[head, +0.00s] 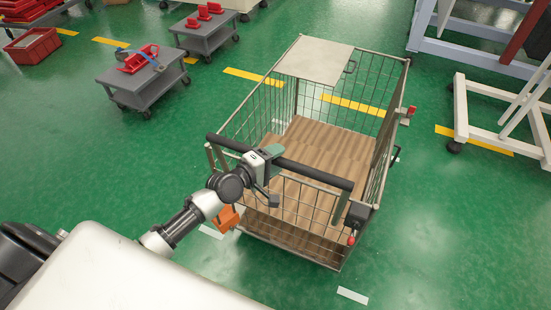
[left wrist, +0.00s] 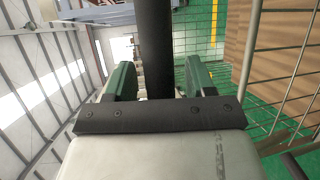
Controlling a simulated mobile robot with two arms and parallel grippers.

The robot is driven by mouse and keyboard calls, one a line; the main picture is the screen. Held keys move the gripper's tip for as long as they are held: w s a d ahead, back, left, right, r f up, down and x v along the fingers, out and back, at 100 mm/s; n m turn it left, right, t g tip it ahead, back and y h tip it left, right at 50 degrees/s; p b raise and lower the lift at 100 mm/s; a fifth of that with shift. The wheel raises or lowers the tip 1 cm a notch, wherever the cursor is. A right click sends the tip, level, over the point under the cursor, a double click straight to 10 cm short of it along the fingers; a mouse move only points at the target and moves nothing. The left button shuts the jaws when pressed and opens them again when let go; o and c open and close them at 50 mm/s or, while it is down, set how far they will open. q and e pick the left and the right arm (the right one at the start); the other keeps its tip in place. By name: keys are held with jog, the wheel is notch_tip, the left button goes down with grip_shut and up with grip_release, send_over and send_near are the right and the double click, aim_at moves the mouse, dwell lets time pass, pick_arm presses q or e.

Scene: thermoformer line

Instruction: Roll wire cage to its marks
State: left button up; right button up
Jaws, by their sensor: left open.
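The wire cage (head: 372,105) stands on the green floor in the middle of the head view. It has mesh sides, a wood-look base (head: 325,150) and a light panel (head: 314,60) on its far top. Its black handle bar (head: 315,173) runs along the near side. My left gripper (head: 268,163) is at the left part of this bar. In the left wrist view, its open green fingers (left wrist: 158,80) lie on either side of the bar (left wrist: 156,45), with gaps showing. White floor marks lie near the cage's near left (head: 211,232) and near right (head: 352,296).
A grey cart (head: 146,85) with a red item stands left of the cage, and another grey cart (head: 205,38) behind it. A white wheeled frame (head: 462,110) stands at the right. Yellow dashes (head: 350,105) cross the floor. Floor at the lower right is clear.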

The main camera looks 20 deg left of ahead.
pick_arm(q)
jog(key=b+v, duration=0.1)
jog(key=v, duration=0.9)
jog(key=shift+s, duration=0.35)
jog(key=shift+a+r, duration=0.1)
jog(key=shift+r, duration=0.05)
jog(key=s+a+f+m+g+y, duration=0.2)
jog(key=s+f, duration=0.1)
jog(key=f, duration=0.7)
jog(key=s+a+f+m+g+y, duration=0.15)
jog(key=s+f, duration=0.25)
jog(key=f, duration=0.6)
jog(key=s+a+f+m+g+y, duration=0.2)
jog(key=s+f+m+g, duration=0.1)
jog(key=f, duration=0.7)
jog(key=s+d+f+m+g, duration=0.2)
jog(key=s+f, duration=0.3)
jog(key=s, duration=0.3)
jog(key=s+d+f+m+g+y, duration=0.1)
jog(key=s+f+m, duration=0.3)
jog(key=s, duration=0.5)
jog(key=s+d+f+m+g, duration=0.4)
jog(key=s+f, duration=0.3)
jog(key=s, duration=0.2)
jog(key=shift+s, duration=0.2)
